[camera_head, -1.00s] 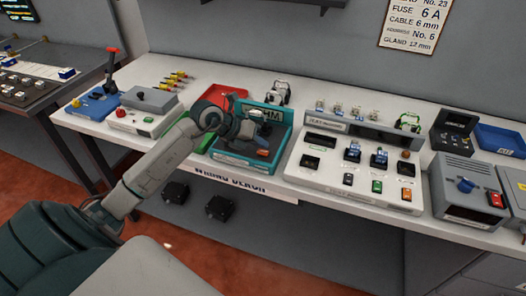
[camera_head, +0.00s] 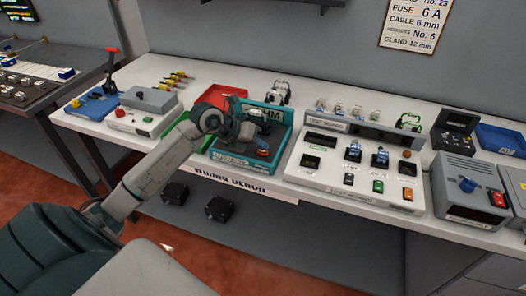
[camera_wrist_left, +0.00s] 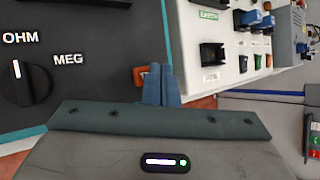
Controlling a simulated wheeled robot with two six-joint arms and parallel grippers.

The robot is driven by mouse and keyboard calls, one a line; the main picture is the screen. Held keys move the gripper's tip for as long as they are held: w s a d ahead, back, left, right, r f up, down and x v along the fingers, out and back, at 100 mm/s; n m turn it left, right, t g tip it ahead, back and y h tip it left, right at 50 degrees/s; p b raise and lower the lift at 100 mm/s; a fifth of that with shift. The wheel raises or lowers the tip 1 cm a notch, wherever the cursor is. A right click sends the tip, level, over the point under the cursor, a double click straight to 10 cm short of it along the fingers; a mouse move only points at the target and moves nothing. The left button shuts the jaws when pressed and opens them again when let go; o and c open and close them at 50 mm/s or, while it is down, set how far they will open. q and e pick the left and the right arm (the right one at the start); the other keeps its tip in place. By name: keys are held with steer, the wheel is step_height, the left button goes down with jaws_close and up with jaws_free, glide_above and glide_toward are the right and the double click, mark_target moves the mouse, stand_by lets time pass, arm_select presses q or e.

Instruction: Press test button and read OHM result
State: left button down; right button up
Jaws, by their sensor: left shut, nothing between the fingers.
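The teal tester (camera_head: 284,142) stands on the bench, with large letters "HM" on its back panel; my arm covers part of it. In the wrist view its dark panel (camera_wrist_left: 95,80) has a black knob (camera_wrist_left: 30,88), its white mark pointing up toward "OHM", with "MEG" to the right. An orange-red button (camera_head: 263,153) sits on the panel; in the wrist view the button (camera_wrist_left: 139,74) is partly hidden behind my fingers. My left gripper (camera_head: 262,132) is shut and empty over the panel; its fingertips (camera_wrist_left: 160,70) appear beside the button. Contact cannot be told. No reading is legible.
The white test board (camera_head: 330,170) with switches and coloured buttons stands close to the right. A red tray (camera_head: 231,92) lies behind left, and a green tray is partly behind my arm. A grey unit (camera_head: 465,190) stands further right.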

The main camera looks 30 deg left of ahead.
mark_target(260, 152)
arm_select(q)
steer(key=shift+f+b, duration=0.3)
steer(key=shift+f, duration=0.1)
steer(key=shift+r, duration=0.1)
stand_by(0.4)
steer(key=shift+r+p, duration=0.5)
steer(key=shift+r, duration=0.25)
steer(key=shift+r+p, duration=0.4)
steer(key=shift+r, duration=0.2)
steer(key=shift+r+p, duration=1.15)
steer(key=shift+r, duration=0.8)
